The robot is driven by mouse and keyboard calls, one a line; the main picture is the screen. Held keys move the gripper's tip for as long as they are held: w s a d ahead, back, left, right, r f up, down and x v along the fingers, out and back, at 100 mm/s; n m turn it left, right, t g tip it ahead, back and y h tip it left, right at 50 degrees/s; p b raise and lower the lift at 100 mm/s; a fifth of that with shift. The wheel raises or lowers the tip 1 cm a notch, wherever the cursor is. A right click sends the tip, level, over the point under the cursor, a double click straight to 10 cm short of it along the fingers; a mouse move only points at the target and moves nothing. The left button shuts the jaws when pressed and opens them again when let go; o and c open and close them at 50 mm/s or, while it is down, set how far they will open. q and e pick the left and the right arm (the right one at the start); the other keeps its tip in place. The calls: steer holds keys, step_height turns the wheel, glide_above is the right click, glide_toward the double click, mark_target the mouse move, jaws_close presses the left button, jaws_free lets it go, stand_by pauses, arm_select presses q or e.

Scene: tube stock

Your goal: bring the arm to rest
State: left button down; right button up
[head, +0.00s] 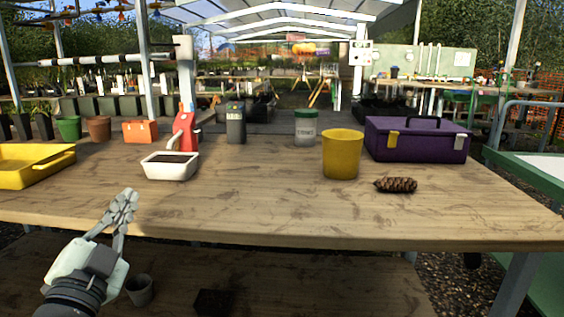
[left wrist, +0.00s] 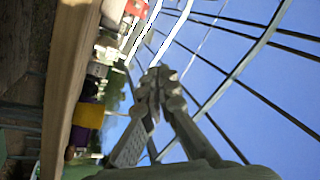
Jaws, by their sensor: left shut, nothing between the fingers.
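My left gripper (head: 122,208) is at the lower left of the head view, in front of the wooden table's front edge, fingers pointing up. Its fingers are shut with nothing between them. It also shows in the left wrist view (left wrist: 160,88), where the picture is turned on its side and the fingertips stand against the sky and roof frame. It touches nothing that I can see. My right gripper is in neither view.
The wooden table (head: 260,210) holds a yellow tray (head: 22,178), a white tray (head: 168,172), a yellow pot (head: 342,155), a pine cone (head: 396,185), a purple toolbox (head: 415,145) and a labelled jar (head: 306,130). Its front middle is clear. A small pot (head: 140,290) stands on a lower shelf.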

arm_select(q)
steer(key=s+a+f+n+g+y, duration=0.2)
steer(key=f+g, duration=0.1)
steer(key=f, duration=0.3)
steer(key=s+a+f+n+g+y, duration=0.1)
steer(key=a+f+n+g, duration=0.15)
steer(key=f, duration=0.45)
steer(key=s+d+f+n+g+h, duration=0.3)
steer(key=s+f+g, duration=0.9)
steer(key=s+f, duration=0.95)
steer(key=s+p+x, duration=0.1)
steer(key=p+x, duration=0.3)
steer(key=x, duration=0.6)
steer(key=shift+d+f+g+y+p, duration=0.35)
steer(key=shift+d+f, duration=0.25)
steer(key=shift+d, duration=0.1)
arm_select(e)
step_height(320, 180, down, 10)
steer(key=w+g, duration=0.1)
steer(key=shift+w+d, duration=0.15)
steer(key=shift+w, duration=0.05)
